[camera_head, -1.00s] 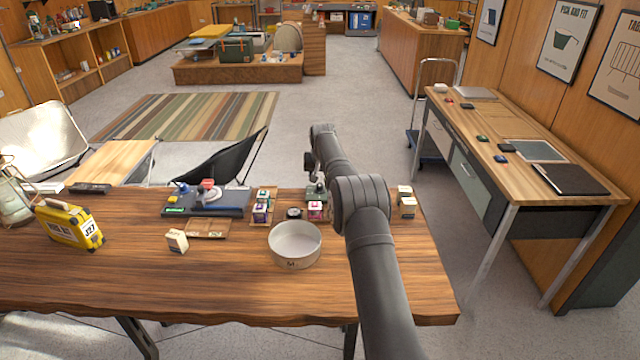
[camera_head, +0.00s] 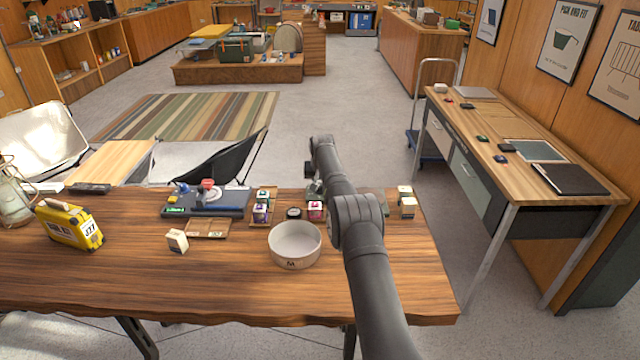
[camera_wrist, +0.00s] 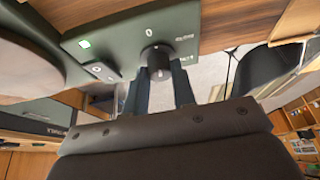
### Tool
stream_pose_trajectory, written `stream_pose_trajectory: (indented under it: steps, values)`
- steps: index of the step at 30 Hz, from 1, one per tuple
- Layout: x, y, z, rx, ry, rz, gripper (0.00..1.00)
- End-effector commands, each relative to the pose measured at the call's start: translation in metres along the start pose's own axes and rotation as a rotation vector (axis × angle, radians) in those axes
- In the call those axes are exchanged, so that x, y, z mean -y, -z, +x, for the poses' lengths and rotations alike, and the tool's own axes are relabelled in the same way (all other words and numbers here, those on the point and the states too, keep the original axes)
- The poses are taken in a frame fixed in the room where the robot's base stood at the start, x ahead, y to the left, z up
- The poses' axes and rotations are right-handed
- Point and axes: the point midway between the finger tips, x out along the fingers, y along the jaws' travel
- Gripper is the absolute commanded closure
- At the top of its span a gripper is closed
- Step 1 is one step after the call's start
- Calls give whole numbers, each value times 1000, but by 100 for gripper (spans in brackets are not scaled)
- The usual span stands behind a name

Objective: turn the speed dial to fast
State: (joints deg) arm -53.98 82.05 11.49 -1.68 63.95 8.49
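The speed dial (camera_wrist: 157,57) is a black round knob on a dark green panel (camera_wrist: 120,38) in the wrist view. White marks, one like a 0, are printed beside it; I cannot read the rest or the dial's setting. My gripper (camera_wrist: 161,76) reaches to the dial, with its two dark fingers at either side of the knob's near part. Whether they press on it is not clear. In the head view a green device (camera_head: 313,188) shows in part beside my arm, which hides much of it. My fingertips are hidden there.
A round disc (camera_wrist: 25,75) and a small switch plate (camera_wrist: 101,71) lie left of the dial in the wrist view. On the table (camera_head: 180,285) stand a white round tin (camera_head: 295,255), small boxes (camera_head: 408,207), a dark board (camera_head: 220,209) and a yellow case (camera_head: 70,224). The front is clear.

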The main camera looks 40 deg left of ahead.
Motion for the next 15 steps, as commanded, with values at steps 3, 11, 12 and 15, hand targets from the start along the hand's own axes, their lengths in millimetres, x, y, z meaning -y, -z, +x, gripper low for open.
stream_pose_trajectory:
  steps: [3, 11, 12, 15]
  values:
    - [0, 0, 0, 0, 0, 0, 99]
    - [2, 0, 1, -1, -37, 87, 99]
    - [2, 0, 1, -1, -49, 118, 99]
    - [2, 0, 1, -5, -82, 197, 99]
